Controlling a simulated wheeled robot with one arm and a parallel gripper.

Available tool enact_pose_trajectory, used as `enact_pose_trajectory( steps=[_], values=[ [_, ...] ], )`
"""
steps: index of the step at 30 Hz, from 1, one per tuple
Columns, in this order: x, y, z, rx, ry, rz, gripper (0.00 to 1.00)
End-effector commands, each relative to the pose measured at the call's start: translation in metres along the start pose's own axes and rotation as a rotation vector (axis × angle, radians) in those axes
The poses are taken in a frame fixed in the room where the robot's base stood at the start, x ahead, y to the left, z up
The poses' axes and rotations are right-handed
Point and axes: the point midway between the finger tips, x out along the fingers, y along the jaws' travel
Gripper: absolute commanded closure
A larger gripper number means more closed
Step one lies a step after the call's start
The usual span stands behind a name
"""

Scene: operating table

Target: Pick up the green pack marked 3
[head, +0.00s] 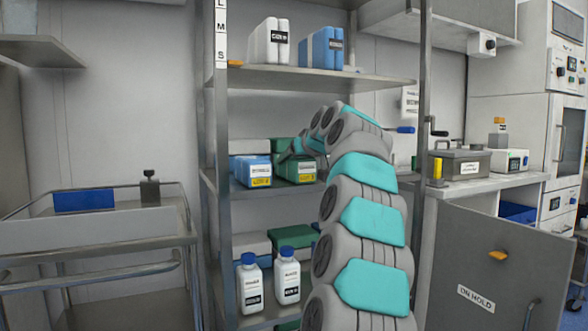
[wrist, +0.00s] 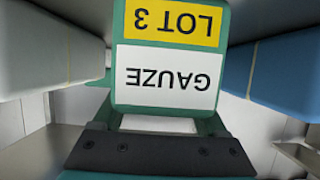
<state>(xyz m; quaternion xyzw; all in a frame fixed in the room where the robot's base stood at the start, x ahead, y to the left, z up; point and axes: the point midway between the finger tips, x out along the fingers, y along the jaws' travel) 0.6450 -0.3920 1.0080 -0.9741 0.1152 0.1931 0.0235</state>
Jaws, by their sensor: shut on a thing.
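The green pack (wrist: 119,92) fills the upper middle of the wrist view, with a white GAUZE label and a yellow LOT 3 label, both upside down. My gripper (wrist: 160,128), with a dark bar across its base, is shut on this pack. In the head view my grey and turquoise arm reaches the middle shelf, where green packs (head: 282,170) stand beside blue packs. My fingers are mostly hidden there. I cannot tell whether the held pack is clear of the shelf.
In the wrist view a pale pack (wrist: 50,50) is close at left and a blue pack (wrist: 280,70) close at right. White bottles (head: 250,288) stand on the shelf below. Metal shelf posts (head: 424,120) flank the arm. A trolley (head: 95,240) stands at left.

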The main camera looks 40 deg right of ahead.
Motion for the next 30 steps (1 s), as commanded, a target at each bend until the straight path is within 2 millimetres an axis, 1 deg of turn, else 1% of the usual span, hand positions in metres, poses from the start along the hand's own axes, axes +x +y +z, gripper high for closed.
enact_pose_trajectory(
  steps=[1, 3, 5, 14, 22, 29, 30],
  values=[
    [0.000, 0.000, 0.000, 0.000, -0.001, 0.000, 0.84],
    [0.000, 0.000, 0.000, 0.000, -0.001, 0.000, 0.92],
    [0.000, 0.000, 0.001, 0.000, -0.001, 0.000, 0.98],
    [0.000, 0.000, -0.001, 0.000, 0.000, 0.001, 0.98],
    [-0.002, 0.001, -0.008, 0.002, -0.002, 0.000, 0.98],
    [-0.009, 0.001, -0.024, -0.002, 0.001, 0.002, 0.98],
    [-0.012, 0.001, -0.029, -0.001, 0.004, 0.004, 0.98]
  ],
)
